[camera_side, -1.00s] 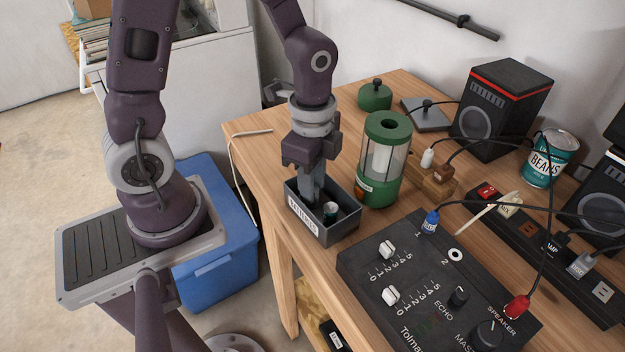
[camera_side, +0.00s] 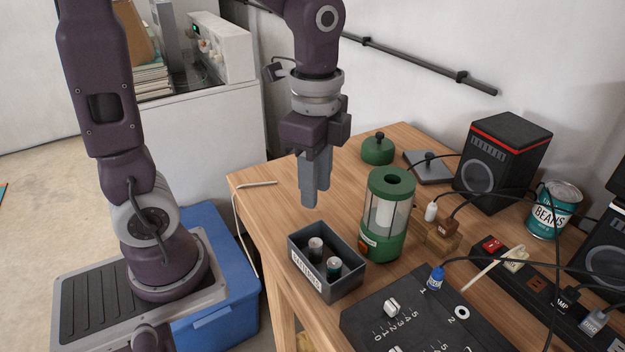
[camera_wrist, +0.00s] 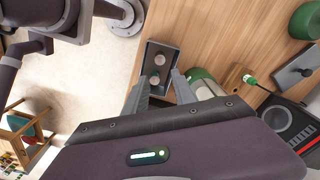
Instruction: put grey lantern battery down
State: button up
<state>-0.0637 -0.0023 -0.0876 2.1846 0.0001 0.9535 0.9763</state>
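The grey lantern battery (camera_side: 316,248) stands upright in a dark grey labelled box (camera_side: 342,288) at the front of the wooden table. A second battery (camera_side: 334,268), with a teal-green side, stands beside it in the same box. My gripper (camera_side: 315,192) is above the box, pointing down and clear of both batteries. The wrist view shows its two fingers (camera_wrist: 160,84) apart with nothing held between them. Two round battery tops show in the box there, but I cannot tell which is which. The green lantern (camera_side: 387,215) stands right of the box with its top uncovered.
The lantern's green lid (camera_side: 378,150) lies behind it on the table. A black mixer (camera_side: 420,318), a power strip (camera_side: 540,287), cables, a speaker (camera_side: 505,165) and a beans can (camera_side: 553,210) crowd the right side. The table's left back area is mostly clear.

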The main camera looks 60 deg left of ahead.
jog(key=s+r+n+t, duration=0.5)
jog(key=s+n, duration=0.4)
jog(key=n, duration=0.2)
jog(key=shift+s+a+r+t, duration=0.3)
